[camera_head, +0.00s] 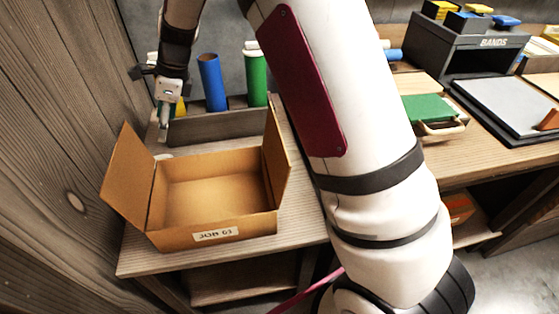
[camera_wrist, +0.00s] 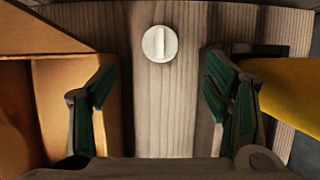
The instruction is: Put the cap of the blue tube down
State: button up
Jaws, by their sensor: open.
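The blue tube (camera_head: 211,83) stands upright in a rack at the back of the shelf, with no white cap visible on its top. A round white cap (camera_wrist: 160,44) lies on the wooden surface in the wrist view. It shows as a small pale spot (camera_head: 163,157) behind the cardboard box in the head view. My gripper (camera_head: 164,128) points down left of the blue tube. In the wrist view its fingers (camera_wrist: 158,85) are spread wide with nothing between them; the cap lies just beyond their tips, apart from both.
An open cardboard box (camera_head: 214,197) stands in front, close to the left finger in the wrist view. The rack (camera_head: 225,126) also holds a green tube (camera_head: 256,75) with a white top and a yellow tube (camera_wrist: 290,92), near the right finger. A wooden wall (camera_head: 60,110) bounds the left.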

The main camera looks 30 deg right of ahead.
jog(key=s+d+r+n+h, duration=0.1)
jog(key=s+d+r+n, duration=0.5)
jog(key=s, duration=0.5)
jog(key=s+d+r+n, duration=0.1)
jog(key=s+r+n, duration=0.4)
jog(key=s+r, duration=0.4)
jog(key=s+d+f+n+h, duration=0.1)
jog(key=s+d+n, duration=0.1)
jog(key=s, duration=0.6)
jog(key=s+d+n+h, duration=0.1)
jog(key=s+d+n, duration=0.2)
jog(key=s, duration=0.6)
jog(key=s+d+f+n+g+h, duration=0.1)
jog(key=s+d+n, duration=0.2)
jog(key=s, duration=0.6)
jog(key=n, duration=0.2)
jog(key=shift+f+n, duration=0.3)
jog(key=shift+f, duration=0.05)
